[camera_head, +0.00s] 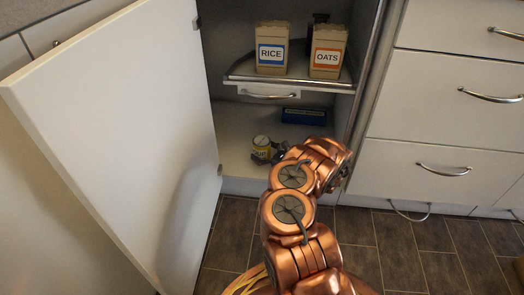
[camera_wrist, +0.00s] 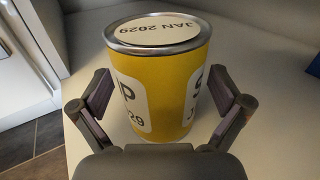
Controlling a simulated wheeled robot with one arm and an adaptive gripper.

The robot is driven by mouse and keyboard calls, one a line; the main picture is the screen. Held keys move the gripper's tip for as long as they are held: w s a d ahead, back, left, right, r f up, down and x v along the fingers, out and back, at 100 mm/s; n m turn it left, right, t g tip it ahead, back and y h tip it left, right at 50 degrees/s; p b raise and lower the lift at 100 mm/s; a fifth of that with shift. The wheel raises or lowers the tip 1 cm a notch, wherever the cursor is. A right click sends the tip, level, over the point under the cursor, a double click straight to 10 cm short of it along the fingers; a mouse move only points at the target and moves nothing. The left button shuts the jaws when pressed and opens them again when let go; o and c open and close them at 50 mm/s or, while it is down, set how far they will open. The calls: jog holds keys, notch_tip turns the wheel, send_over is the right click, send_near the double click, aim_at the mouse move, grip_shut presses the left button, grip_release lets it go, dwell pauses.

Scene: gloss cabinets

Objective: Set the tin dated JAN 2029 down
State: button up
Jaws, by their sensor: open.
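The yellow tin (camera_wrist: 165,75) has a silver rim and a pale lid marked JAN 2029. It stands upright on the white cabinet floor (camera_wrist: 285,150). My gripper (camera_wrist: 160,108) is open, with one finger on each side of the tin. A gap shows between each finger and the tin's wall. In the head view, the tin (camera_head: 261,146) stands on the cabinet's bottom, near its front. My gripper (camera_head: 279,150) there is beside it and partly hidden by my arm.
The cabinet door (camera_head: 120,120) stands open on the left. Above the tin is a pull-out shelf (camera_head: 290,84) with a RICE box (camera_head: 271,52) and an OATS box (camera_head: 327,54). A blue box (camera_head: 304,116) lies deeper inside, to the right. Closed drawers (camera_head: 450,100) are at right.

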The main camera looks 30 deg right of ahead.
jog(key=shift+r, duration=0.15)
jog(key=p+v, duration=0.4)
jog(key=v, duration=0.7)
jog(key=shift+r, duration=0.1)
jog(key=shift+s+d+p, duration=0.15)
jog(key=shift+s+p, duration=0.15)
jog(key=shift+s, duration=0.2)
